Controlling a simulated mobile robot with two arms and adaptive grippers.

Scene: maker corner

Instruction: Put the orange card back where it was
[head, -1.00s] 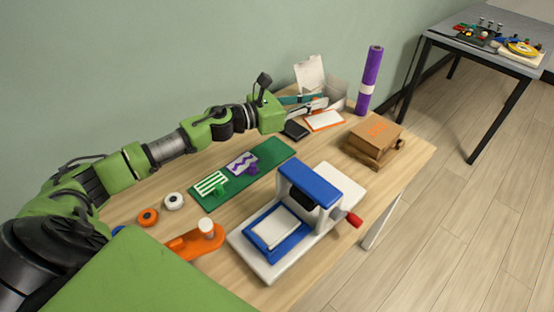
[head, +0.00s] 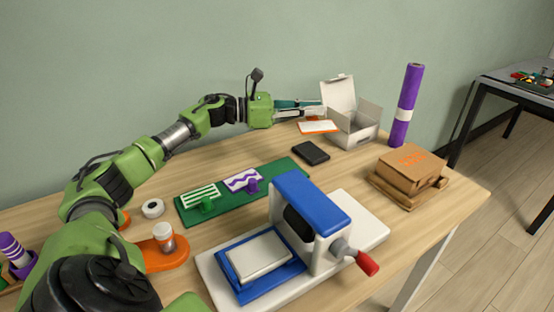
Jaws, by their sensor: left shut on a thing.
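The orange card (head: 318,128), white with an orange border, shows at the back of the wooden table, left of the open white box. My left gripper (head: 323,110) reaches in from the left with teal-and-grey fingers and is shut on the card. The fingers hide the card's far edge, and I cannot tell whether it is clear of the tabletop. My right gripper is not in view.
The white box (head: 354,128) stands open beside the card. A black flat case (head: 311,153) lies in front. A purple roll (head: 406,105) stands right, behind a brown carton (head: 411,167). A blue-and-white press (head: 314,215) and green mat (head: 285,171) occupy the front.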

